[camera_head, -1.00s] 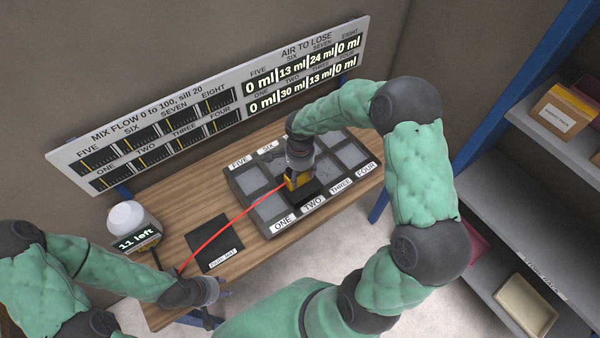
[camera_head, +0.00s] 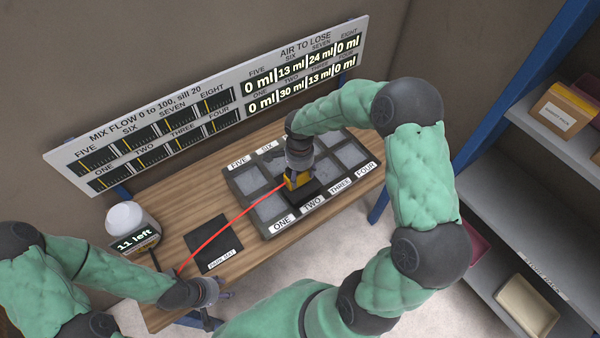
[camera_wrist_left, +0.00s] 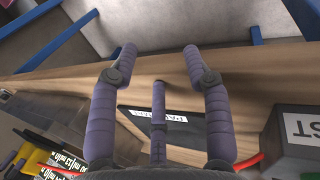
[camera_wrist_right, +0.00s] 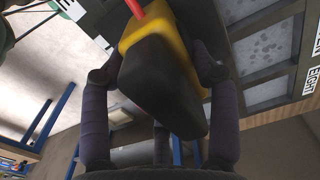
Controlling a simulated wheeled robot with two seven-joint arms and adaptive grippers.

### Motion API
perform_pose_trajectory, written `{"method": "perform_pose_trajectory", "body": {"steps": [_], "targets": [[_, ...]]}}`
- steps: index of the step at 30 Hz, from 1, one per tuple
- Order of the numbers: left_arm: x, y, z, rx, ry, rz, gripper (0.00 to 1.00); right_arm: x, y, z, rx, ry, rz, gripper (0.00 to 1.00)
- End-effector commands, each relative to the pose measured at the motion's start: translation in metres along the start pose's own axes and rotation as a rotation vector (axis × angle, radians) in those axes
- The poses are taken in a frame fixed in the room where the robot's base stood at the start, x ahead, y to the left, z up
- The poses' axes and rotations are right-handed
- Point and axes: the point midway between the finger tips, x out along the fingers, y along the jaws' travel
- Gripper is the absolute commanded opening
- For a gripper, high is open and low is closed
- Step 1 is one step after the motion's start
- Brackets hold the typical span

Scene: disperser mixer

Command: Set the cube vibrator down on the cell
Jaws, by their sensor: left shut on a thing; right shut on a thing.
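The cube vibrator (camera_head: 298,181), yellow with a black block, is at the cell tray (camera_head: 243,206), over the cell behind the TWO label (camera_head: 313,205). Contact with the cell cannot be told. My right gripper (camera_head: 299,160) is shut on it from above. In the right wrist view the vibrator (camera_wrist_right: 160,85) sits between the fingers, with its red cable at the top. My left gripper (camera_head: 212,312) is near the table's front left edge. In the left wrist view its fingers (camera_wrist_left: 158,62) stand apart, and no held thing shows between them.
The red cable (camera_head: 232,222) runs across the black park mat (camera_head: 207,235) towards my left wrist. A display board (camera_head: 215,95) stands behind; shelves (camera_head: 545,190) are at the right.

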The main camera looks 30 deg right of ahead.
Motion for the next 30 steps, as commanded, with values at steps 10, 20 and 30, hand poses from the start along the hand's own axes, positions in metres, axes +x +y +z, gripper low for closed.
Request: {"method": "perform_pose_trajectory", "body": {"steps": [10,20,30], "targets": [[0.008,-0.003,0.002,-0.006,-0.005,-0.001,0.4,0.0,-0.003,0.0,0.001,0.002,-0.005,0.02],[0.008,-0.004,0.002,-0.009,-0.007,-0.002,0.4,-0.001,-0.003,0.0,0.001,0.001,-0.005,0.02],[0.013,-0.006,0.003,-0.01,-0.008,-0.002,0.4,0.005,-0.003,0.0,0.001,0.001,-0.005,0.02]]}}
